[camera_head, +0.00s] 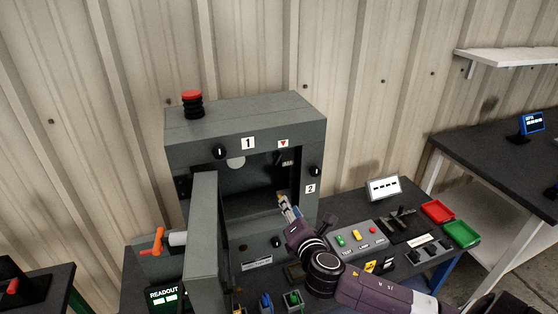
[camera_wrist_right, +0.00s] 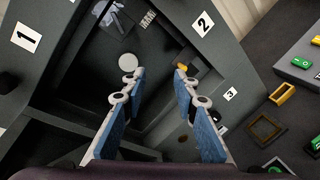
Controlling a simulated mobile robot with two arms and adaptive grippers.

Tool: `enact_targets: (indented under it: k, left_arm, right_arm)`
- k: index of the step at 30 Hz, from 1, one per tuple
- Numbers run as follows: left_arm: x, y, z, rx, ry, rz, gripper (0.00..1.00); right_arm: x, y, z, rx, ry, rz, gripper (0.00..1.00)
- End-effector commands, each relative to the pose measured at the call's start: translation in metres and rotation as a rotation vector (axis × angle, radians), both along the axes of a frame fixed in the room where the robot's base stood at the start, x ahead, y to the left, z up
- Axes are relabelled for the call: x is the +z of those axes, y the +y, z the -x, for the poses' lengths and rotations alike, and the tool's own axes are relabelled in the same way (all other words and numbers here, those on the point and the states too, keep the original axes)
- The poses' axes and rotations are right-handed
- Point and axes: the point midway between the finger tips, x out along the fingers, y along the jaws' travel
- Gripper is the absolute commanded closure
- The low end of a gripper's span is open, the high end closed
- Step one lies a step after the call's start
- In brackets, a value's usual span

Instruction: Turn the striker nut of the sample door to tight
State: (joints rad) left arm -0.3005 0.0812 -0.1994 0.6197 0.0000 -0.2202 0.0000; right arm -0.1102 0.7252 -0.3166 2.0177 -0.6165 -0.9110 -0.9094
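The grey enclosure (camera_head: 245,118) stands on the bench with its sample door (camera_head: 203,230) swung open toward me. A small brass-coloured piece, seemingly the striker nut (camera_head: 281,197), is at the right side of the opening. In the wrist view the nut (camera_wrist_right: 181,68) shows just past the tip of the right-hand finger, partly hidden by it. My right gripper (camera_head: 287,205) reaches into the opening from the right; in the wrist view (camera_wrist_right: 159,78) its blue fingers are apart with nothing between them. I cannot tell whether a finger touches the nut. My left gripper is not in view.
An orange handle (camera_head: 158,240) sticks out left of the door. A button box (camera_head: 358,238), a small display (camera_head: 384,188), and red (camera_head: 438,211) and green (camera_head: 461,233) trays are on the bench at right. Coloured parts (camera_head: 266,303) lie in front.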

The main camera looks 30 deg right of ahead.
Motion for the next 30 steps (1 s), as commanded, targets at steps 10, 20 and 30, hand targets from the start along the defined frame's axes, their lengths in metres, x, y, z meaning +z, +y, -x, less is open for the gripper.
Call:
enact_targets:
  k: [10, 20, 30]
  left_arm:
    - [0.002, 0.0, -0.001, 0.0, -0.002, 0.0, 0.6]
    - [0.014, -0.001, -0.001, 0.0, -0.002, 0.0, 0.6]
    - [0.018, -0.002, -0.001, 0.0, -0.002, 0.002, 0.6]
  right_arm:
    - [0.073, -0.03, -0.059, 0.186, -0.035, 0.643, 0.73]
    - [0.074, -0.04, -0.101, 0.184, -0.035, 0.64, 0.73]
    - [0.072, -0.047, -0.129, 0.186, -0.033, 0.639, 0.73]
